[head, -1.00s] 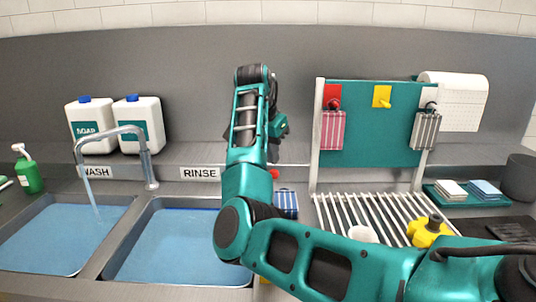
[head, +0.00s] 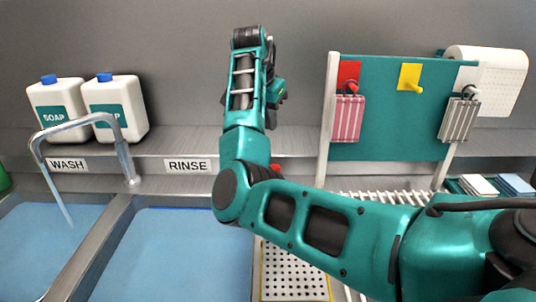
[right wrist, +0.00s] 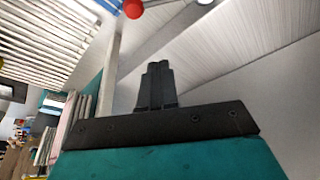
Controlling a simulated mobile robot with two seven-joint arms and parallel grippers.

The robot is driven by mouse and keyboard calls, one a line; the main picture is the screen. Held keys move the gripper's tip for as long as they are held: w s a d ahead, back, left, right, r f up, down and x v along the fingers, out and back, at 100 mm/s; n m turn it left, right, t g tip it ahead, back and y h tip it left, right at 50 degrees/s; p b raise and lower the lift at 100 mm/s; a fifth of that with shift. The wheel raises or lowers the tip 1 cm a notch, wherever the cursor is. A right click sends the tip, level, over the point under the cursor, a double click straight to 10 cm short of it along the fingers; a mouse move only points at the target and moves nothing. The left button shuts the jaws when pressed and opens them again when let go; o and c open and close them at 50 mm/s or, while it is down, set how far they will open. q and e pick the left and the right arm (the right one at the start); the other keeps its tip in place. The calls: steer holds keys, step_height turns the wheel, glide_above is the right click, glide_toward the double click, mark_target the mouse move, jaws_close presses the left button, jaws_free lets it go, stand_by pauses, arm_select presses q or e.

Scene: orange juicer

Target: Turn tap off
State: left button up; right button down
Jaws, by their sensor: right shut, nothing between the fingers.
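The metal tap (head: 122,155) arches over the left sink in the head view, and a thin stream of water (head: 58,200) runs from its spout. My right arm stands up to the right of the tap, in front of the back wall. Its gripper is mostly hidden behind the arm in the head view. In the right wrist view my right gripper (right wrist: 157,68) is shut and empty. A red ball-shaped knob (right wrist: 133,8) shows beyond its fingertips, apart from them. A red knob (head: 276,170) also shows partly behind my arm in the head view. My left gripper is not in view.
Two white soap jugs (head: 115,110) stand on the ledge behind the tap. The rinse sink (head: 160,255) holds blue water. A teal board (head: 400,135) with hanging cloths stands at right, above a slatted drying rack (head: 385,197). A perforated tray (head: 292,275) lies below my arm.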

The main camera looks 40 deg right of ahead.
step_height(320, 180, down, 10)
steer(key=shift+a, duration=0.2)
stand_by(0.6)
steer(key=shift+f, duration=0.1)
stand_by(0.4)
